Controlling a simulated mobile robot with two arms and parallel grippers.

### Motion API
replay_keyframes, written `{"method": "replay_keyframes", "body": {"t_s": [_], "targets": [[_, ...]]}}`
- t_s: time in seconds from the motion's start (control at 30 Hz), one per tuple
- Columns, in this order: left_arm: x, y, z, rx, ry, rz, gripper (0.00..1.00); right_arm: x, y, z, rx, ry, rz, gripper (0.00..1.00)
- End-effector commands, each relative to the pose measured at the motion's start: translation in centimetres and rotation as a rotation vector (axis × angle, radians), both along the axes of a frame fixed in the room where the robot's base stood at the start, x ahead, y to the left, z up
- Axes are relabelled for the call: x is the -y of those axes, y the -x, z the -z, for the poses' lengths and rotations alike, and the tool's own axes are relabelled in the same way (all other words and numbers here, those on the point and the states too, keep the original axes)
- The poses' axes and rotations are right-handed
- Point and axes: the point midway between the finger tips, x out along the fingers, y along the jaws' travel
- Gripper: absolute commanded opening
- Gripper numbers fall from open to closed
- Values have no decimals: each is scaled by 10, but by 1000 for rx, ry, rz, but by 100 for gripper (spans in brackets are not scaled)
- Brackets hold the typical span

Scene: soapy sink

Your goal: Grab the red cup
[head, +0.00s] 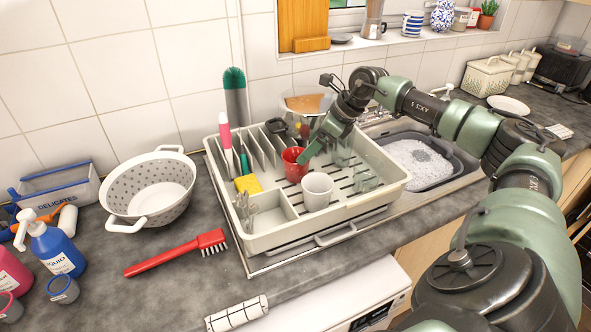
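The red cup (292,168) stands upright in the white dish rack (270,240), behind the white cup (318,190). My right arm reaches in from the right, and its gripper (311,152) points down at the right side of the red cup's rim. The gripper's green finger overlaps the rim in the picture. I cannot tell whether it touches or grips the cup, since the fingers are partly hidden. My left gripper is not in view.
Clear glasses (366,176) stand right of the cups in the rack. A yellow sponge (248,184) and upright brushes are at its left. The soapy basin (418,160) lies to the right. A colander (150,190) and red brush (175,254) sit on the left counter.

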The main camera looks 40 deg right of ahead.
Motion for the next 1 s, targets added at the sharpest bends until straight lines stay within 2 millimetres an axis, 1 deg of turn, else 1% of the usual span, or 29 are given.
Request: {"method": "replay_keyframes", "body": {"t_s": [0.03,0.1,0.27,0.33,0.4,0.5,0.6,0.77,0.8,0.87,0.9,0.97,1.0], "targets": [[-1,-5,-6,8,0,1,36,-2,-3,3,-2,-2,0,81],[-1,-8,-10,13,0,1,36,-5,-7,8,-1,-2,-2,81],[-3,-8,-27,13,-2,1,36,-13,-20,21,-2,-4,-3,81],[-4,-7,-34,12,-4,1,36,-18,-27,29,-2,-4,-3,81],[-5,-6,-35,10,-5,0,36,-19,-31,39,-1,-3,-1,81],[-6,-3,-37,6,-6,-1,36,-20,-35,48,-1,0,-1,81],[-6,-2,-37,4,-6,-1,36,-21,-36,51,-1,0,0,81],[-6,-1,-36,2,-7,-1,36,-20,-36,51,0,0,0,81],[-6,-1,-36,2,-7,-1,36,-20,-36,51,0,0,0,70],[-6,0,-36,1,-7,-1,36,-20,-36,51,0,0,0,53],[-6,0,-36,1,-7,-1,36,-20,-36,51,0,0,0,42],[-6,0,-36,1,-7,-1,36,-20,-36,51,0,0,0,25],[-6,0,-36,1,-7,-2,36,-20,-36,50,1,0,1,24]]}}
